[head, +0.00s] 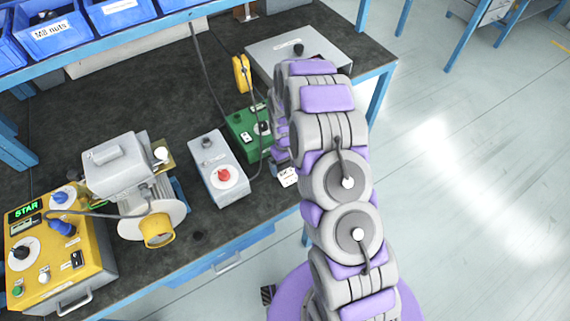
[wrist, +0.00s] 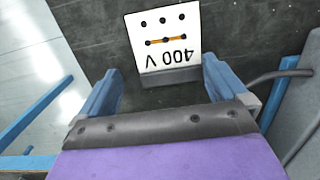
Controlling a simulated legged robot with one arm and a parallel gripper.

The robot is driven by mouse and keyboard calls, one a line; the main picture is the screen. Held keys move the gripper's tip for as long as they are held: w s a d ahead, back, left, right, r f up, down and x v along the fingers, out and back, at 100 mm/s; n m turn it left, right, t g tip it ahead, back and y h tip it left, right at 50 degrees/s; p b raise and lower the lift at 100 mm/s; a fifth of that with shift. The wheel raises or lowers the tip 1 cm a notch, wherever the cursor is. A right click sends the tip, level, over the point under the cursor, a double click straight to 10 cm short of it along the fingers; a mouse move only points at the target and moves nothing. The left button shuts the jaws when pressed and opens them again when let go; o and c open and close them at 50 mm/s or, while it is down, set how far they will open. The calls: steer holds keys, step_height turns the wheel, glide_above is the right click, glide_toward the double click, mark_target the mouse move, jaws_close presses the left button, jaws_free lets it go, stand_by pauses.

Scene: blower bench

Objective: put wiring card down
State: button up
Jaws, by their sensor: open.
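The wiring card (wrist: 165,42) is white, with black dots, an orange bar and "400 V" printed on it, upside down in the wrist view. It has a dark strip along its near edge and appears to lie on the dark bench top (wrist: 90,30). In the head view a small part of the card (head: 288,177) shows near the bench's front edge, beside my arm. My gripper (wrist: 163,88) is open, with a blue finger on either side below the card. The fingertips look apart from the card. In the head view my arm hides most of the gripper.
A grey box with a red knob (head: 219,168) and a green box (head: 248,132) stand left of the card. A motor with a yellow end (head: 130,185) and a yellow control box (head: 60,245) stand further left. A grey case (head: 300,52) is behind. Cables cross the bench.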

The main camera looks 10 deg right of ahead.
steer(key=shift+a, duration=0.65)
steer(key=shift+w+a+r, duration=0.1)
steer(key=shift+a+r, duration=0.2)
steer(key=shift+r, duration=0.25)
step_height(320, 180, up, 10)
steer(key=p, duration=0.2)
step_height(320, 180, up, 12)
glide_above(283, 165)
steer(key=s, duration=0.7)
steer(key=s+r+m, duration=0.1)
steer(key=s+r, duration=0.3)
steer(key=s, duration=0.6)
steer(key=s+r+m, duration=0.1)
steer(key=s+r, duration=0.4)
steer(key=s, duration=0.5)
steer(key=s+r+m, duration=0.1)
steer(key=s+r, duration=0.4)
steer(key=s, duration=0.5)
steer(key=shift+s+d+m+g, duration=0.25)
steer(key=shift+s+m+g, duration=0.05)
steer(key=shift+s+g, duration=0.1)
steer(key=shift+c, duration=0.2)
